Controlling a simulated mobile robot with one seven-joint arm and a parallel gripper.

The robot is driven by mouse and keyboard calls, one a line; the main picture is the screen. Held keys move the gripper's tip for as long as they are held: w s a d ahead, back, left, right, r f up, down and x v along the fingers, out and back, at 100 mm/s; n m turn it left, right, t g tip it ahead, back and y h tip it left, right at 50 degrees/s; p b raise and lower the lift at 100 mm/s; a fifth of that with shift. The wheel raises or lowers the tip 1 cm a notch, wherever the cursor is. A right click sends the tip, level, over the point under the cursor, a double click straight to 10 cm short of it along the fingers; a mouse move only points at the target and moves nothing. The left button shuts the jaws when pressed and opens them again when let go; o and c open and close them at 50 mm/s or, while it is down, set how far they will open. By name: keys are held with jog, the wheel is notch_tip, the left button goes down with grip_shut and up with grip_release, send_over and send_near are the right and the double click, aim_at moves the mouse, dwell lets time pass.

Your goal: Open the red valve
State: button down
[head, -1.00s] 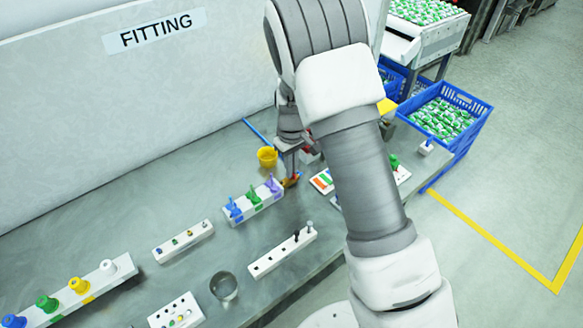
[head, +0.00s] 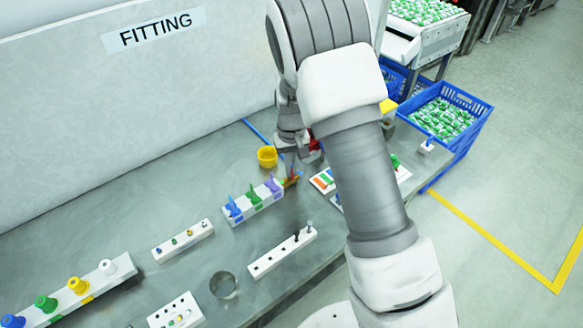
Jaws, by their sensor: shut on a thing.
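My gripper (head: 291,170) points down at the back of the bench, just beyond a white block of coloured pegs. Its fingers are shut on a small orange piece (head: 291,182) low on the bench; the contact is tiny and partly hidden. A red part (head: 314,145) shows just right of my wrist and is partly covered by my arm. I cannot tell whether the orange piece and the red part belong to one valve, or how far any handle is turned.
A yellow cup (head: 267,157) stands left of my gripper. The white block (head: 254,205) with blue, green and purple pegs is close in front. A small board (head: 322,181) lies right, beside my arm. More peg blocks and a glass (head: 224,286) stand nearer. The left back bench is clear.

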jog(key=shift+m, duration=2)
jog(key=c, duration=1)
grip_release()
notch_tip(320, 180, up, 18)
jog(key=shift+f+p, duration=0.2)
jog(key=shift+p, duration=0.1)
